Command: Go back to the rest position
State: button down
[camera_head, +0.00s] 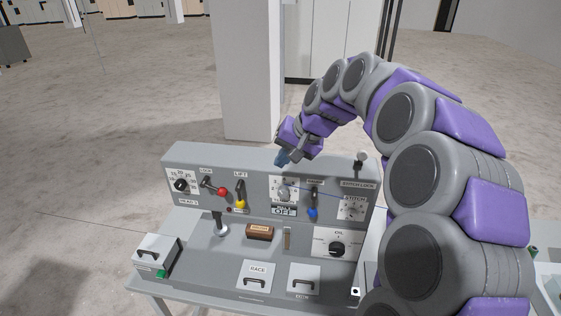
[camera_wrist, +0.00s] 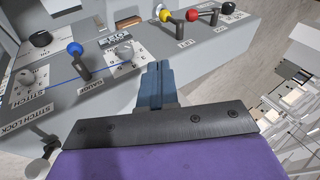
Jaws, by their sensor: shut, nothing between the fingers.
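My gripper (camera_head: 281,158) is shut and empty. In the wrist view the blue fingers of my gripper (camera_wrist: 157,68) are together and point at the panel, apart from the levers as far as I can tell.
The panel bears a red-knobbed lever (camera_head: 222,191), a yellow-knobbed lever (camera_head: 241,203), a blue-knobbed lever (camera_head: 313,212) and several dials. A brown block (camera_head: 259,231) sits below. A white pillar (camera_head: 246,70) stands behind. The floor at left is open.

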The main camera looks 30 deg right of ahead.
jog(key=shift+a, duration=0.2)
jog(key=s+a+f+n+g+b, duration=0.4)
jog(key=s+a+f+b, duration=0.3)
jog(key=s+a+f, duration=0.6)
jog(key=s+f+n+g+h+b, duration=0.1)
jog(key=s+f+b, duration=0.1)
jog(key=s+f, duration=0.2)
jog(key=s+f+n+g+h+b, duration=0.1)
jog(key=s+f, duration=0.3)
jog(key=s, duration=0.6)
jog(key=s+a+f+g+h+b, duration=0.1)
jog(key=s+f+b, duration=0.2)
jog(key=s+f, duration=0.2)
jog(key=s, duration=0.2)
jog(key=shift+s+n, duration=0.35)
jog(key=shift+n, duration=0.05)
jog(key=shift+a, duration=0.15)
